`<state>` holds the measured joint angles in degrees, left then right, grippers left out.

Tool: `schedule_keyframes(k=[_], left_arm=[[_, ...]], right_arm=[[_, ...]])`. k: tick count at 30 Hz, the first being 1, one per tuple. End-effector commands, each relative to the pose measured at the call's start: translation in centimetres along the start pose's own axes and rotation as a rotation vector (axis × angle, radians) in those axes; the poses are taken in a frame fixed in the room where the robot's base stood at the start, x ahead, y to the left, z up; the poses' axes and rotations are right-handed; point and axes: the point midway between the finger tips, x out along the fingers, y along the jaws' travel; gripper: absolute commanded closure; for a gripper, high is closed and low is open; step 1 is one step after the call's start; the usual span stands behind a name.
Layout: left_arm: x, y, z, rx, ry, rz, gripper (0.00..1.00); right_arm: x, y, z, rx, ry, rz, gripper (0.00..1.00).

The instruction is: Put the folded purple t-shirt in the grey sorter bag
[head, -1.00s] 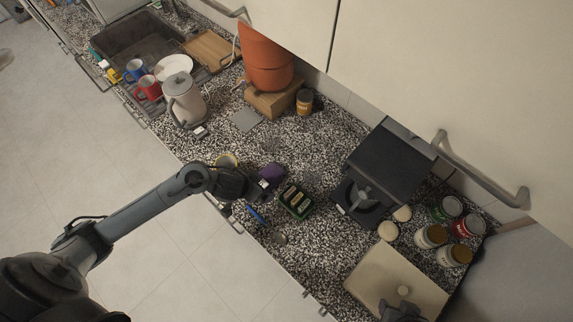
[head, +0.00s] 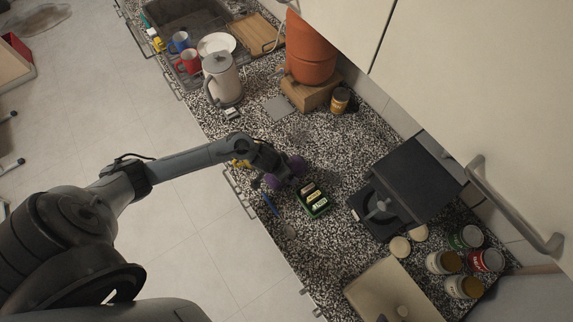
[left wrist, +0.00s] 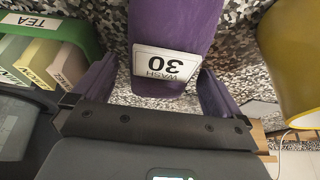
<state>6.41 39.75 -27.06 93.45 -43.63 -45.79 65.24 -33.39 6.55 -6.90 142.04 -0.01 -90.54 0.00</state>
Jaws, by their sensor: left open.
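A purple folded piece (left wrist: 172,35) with a white "WASH 30" label (left wrist: 166,64) lies on the speckled counter in the left wrist view. It matches the purple t-shirt. My left gripper (left wrist: 158,92) is open, with one purple-looking finger on each side of the label end. Whether the fingers touch it is not clear. In the head view my left gripper (head: 284,180) is over the counter beside the tea box, and it mostly hides the purple piece. I see no grey sorter bag in either view. My right gripper is not clearly visible.
A green tea box (head: 315,203) stands close on the right of my left gripper. A yellow mug (left wrist: 291,60) is close on the other side. A black machine (head: 408,190), several cans (head: 466,237) and a beige board (head: 385,292) stand further right. A kettle (head: 222,80) stands behind.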

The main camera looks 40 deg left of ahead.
Motion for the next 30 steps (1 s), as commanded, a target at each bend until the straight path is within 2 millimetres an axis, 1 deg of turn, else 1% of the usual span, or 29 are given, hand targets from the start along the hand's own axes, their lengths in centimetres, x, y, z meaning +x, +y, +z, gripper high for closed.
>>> schedule_keyframes(k=[1, 3, 6, 14, 15, 17, 21, 24, 25, 26, 30], left_arm=[[0.8, 0.0, 0.0, 0.000, -0.001, 0.000, 0.00], [1.5, 0.0, 0.0, -0.001, 0.000, 0.000, 0.00], [2.1, 0.0, 0.0, 0.000, 0.000, 0.000, 0.00], [2.2, 0.0, 0.0, 0.001, 0.001, 0.000, 0.00], [2.2, 0.0, 0.0, 0.001, 0.000, 0.000, 0.03], [2.2, 0.0, 0.0, 0.001, 0.000, 0.000, 0.12], [2.2, 0.0, 0.0, 0.001, 0.000, 0.000, 0.34], [2.2, 0.0, 0.0, 0.001, 0.000, 0.000, 0.48], [2.2, 0.0, 0.0, 0.001, 0.001, 0.000, 0.48], [2.2, 0.0, 0.0, 0.001, 0.001, 0.000, 0.53], [2.2, 0.0, -0.1, 0.001, 0.001, 0.000, 0.54]], right_arm=[[0.2, 0.0, 0.1, -0.001, 0.001, 0.001, 0.57], [0.3, 0.1, 0.1, -0.002, 0.001, 0.002, 0.57], [0.4, 0.1, 0.1, -0.005, 0.002, 0.005, 0.57], [0.3, 0.3, 0.1, -0.010, 0.002, 0.008, 0.57], [0.3, 0.2, 0.1, -0.010, 0.002, 0.008, 0.57], [0.3, 0.2, 0.1, -0.009, 0.002, 0.008, 0.57], [0.3, 0.2, 0.0, -0.008, 0.003, 0.008, 0.57], [0.3, 0.2, 0.0, -0.007, 0.003, 0.006, 0.57], [0.3, 0.2, 0.0, -0.006, 0.003, 0.006, 0.57], [0.3, 0.2, 0.0, -0.005, 0.003, 0.005, 0.57], [0.3, 0.1, 0.0, -0.002, 0.004, 0.003, 0.57]])
